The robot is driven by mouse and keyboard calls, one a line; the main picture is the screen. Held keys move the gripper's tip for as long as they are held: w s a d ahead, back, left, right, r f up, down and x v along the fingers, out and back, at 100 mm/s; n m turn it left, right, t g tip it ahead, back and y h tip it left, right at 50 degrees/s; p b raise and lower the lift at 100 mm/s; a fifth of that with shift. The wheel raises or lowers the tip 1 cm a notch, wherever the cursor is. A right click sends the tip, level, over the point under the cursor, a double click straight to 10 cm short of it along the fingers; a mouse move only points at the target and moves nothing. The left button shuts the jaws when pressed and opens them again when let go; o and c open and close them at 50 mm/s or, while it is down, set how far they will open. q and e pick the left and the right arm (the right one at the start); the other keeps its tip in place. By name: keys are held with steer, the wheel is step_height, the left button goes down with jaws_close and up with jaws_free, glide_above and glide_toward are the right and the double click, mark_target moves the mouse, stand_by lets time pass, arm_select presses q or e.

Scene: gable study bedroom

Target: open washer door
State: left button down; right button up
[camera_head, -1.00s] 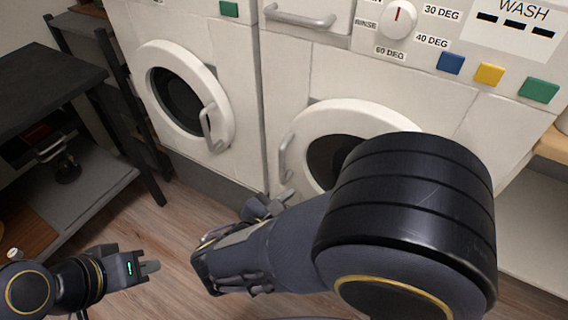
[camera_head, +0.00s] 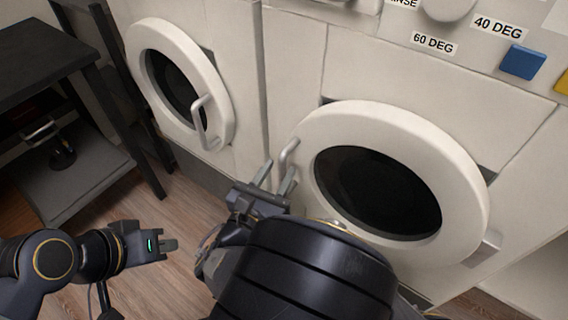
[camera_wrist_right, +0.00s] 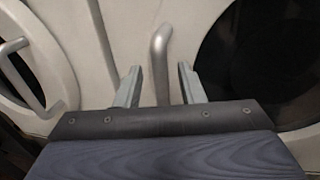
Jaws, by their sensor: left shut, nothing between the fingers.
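The washer (camera_head: 290,62) is the white machine on the right in the head view. Its round white door (camera_head: 455,170) with dark glass looks closed. The door's grey bar handle (camera_head: 288,153) is at the door's left edge. My right gripper (camera_head: 277,173) is open at this handle. In the right wrist view the handle (camera_wrist_right: 160,55) stands between the two spread fingers (camera_wrist_right: 160,82), with gaps on both sides. Its lower end is hidden behind the gripper body. My left gripper (camera_head: 168,245) is shut and empty, low at the left, away from the machines.
A second white machine with a round door (camera_head: 222,88) and its own handle (camera_head: 203,122) stands to the left. A dark shelf table (camera_head: 45,65) is at the far left. Wooden floor (camera_head: 180,212) is free before the machines. Buttons (camera_head: 522,62) are above the washer door.

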mark_target(281, 168)
steer(key=shift+x, duration=1.55)
jaws_close()
